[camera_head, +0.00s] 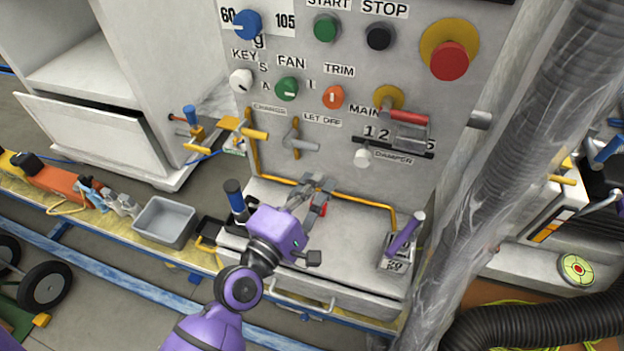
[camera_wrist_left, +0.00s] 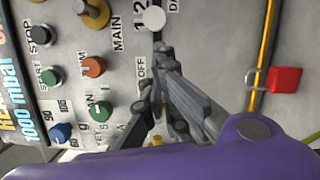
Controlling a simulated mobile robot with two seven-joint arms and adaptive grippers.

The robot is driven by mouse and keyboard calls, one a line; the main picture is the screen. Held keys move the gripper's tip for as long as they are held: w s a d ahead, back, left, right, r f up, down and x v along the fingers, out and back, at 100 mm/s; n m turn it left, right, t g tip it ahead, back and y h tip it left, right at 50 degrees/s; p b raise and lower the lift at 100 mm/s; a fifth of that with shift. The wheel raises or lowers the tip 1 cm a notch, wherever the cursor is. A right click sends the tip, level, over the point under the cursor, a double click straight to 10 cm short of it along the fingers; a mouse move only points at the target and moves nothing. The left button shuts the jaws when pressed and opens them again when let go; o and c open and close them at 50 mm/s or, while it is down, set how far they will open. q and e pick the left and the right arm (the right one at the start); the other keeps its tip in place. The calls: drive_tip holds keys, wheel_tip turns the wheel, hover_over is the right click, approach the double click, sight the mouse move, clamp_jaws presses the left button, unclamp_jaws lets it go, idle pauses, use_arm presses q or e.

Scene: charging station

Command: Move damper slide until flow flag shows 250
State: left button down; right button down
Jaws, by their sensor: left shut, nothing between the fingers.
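The damper slide's white knob (camera_head: 362,157) is at the left part of a dark horizontal slot (camera_head: 400,149) marked DAMPER on the grey panel. The slot's scale shows 1, 2 and, at the right, 5; a grey handle hides the middle. The knob also shows at the top of the left wrist view (camera_wrist_left: 154,17). My left gripper (camera_head: 314,183) is shut and empty, below and left of the knob in the head view, apart from it. Its fingers (camera_wrist_left: 161,55) point towards the slot in the wrist view. I cannot make out a flow flag reading 250. My right gripper is out of view.
The CHARGE (camera_head: 255,132) and LET OFF (camera_head: 297,140) valves are to the left. A yellow pipe (camera_head: 350,195) and a purple-handled lever (camera_head: 405,235) are below. A large hose (camera_head: 520,130) stands to the right.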

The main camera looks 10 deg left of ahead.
sight(364, 152)
use_arm(q)
drive_tip(key=p+x, duration=0.1)
drive_tip(key=x, duration=0.6)
drive_tip(key=shift+w, duration=0.2)
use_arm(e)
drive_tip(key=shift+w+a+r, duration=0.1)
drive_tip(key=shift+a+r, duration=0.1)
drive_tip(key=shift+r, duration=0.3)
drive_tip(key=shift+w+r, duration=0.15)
